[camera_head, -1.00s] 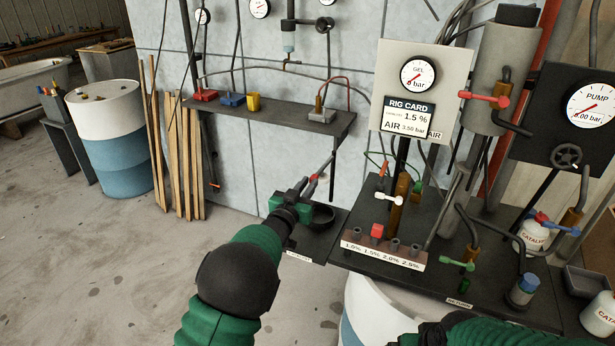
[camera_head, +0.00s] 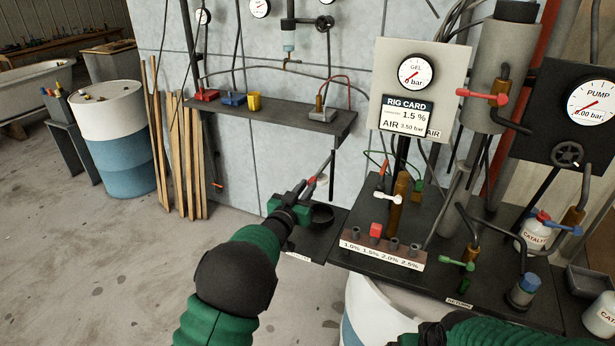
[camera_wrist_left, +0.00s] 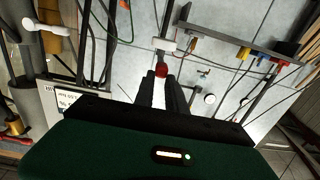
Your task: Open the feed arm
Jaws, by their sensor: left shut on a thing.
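My left gripper (camera_head: 312,184) is stretched toward the wall, beside the dark post under the wall shelf. In the left wrist view its two dark fingers (camera_wrist_left: 163,92) close on a small red knob (camera_wrist_left: 161,70) at their tips. What the red knob belongs to is hard to make out. A lever with a white handle (camera_head: 386,196) stands on the dark bench, and a green-handled lever (camera_head: 457,264) is nearer its front. No part is labelled as the feed arm. Only a piece of my right gripper's body (camera_head: 408,340) shows at the bottom edge; its fingers are not visible.
The dark bench (camera_head: 345,258) carries a ratio strip (camera_head: 382,249) with a red block, valves and catalyst bottles. A small side tray (camera_head: 318,245) with a dark ring adjoins it. A wall shelf (camera_head: 280,119) hangs behind.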

